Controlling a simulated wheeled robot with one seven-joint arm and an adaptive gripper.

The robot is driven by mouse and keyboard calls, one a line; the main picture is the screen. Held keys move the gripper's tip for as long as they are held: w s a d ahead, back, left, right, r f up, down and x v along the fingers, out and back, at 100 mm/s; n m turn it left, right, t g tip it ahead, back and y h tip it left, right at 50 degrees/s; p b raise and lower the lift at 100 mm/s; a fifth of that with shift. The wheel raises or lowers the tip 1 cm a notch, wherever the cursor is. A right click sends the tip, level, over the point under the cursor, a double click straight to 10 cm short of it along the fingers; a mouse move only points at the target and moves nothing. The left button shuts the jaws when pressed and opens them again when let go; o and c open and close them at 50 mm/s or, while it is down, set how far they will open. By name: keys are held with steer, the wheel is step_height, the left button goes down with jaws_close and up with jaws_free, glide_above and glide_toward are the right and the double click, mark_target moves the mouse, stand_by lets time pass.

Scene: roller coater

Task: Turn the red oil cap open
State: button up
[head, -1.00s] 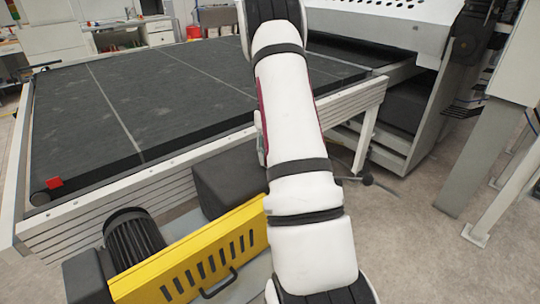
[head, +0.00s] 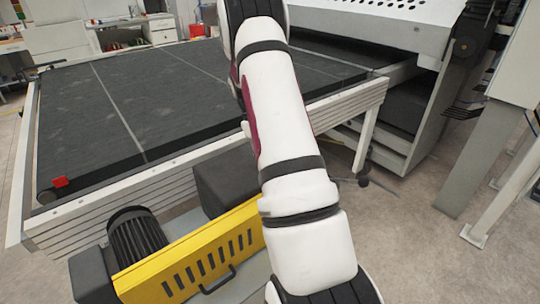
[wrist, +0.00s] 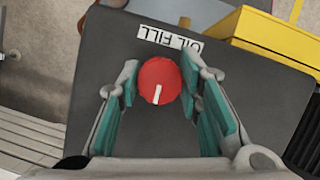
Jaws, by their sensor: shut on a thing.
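The round red oil cap (wrist: 158,76) with a white line on it sits on a dark grey box top in the wrist view. The white line points toward the bottom of the picture. An "OIL FILL" label (wrist: 170,39) lies just above the cap, upside down. My gripper (wrist: 160,80) is shut on the cap, with a teal-padded finger on each side of it. In the head view my arm hides the gripper and the cap. The dark box (head: 226,178) shows partly beside my arm.
A yellow slotted guard (head: 190,255) with a handle stands in front of the dark box; its yellow part also shows in the wrist view (wrist: 270,40). A black finned motor (head: 137,236) is to the left. The wide conveyor belt (head: 150,95) lies behind. Open floor is at right.

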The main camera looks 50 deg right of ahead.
steer(key=shift+n+h, duration=0.3)
steer(key=shift+n, duration=0.3)
steer(key=o, duration=1.1)
steer(key=shift+o, duration=0.2)
steer(key=v, duration=1.2)
steer(key=shift+s, duration=0.1)
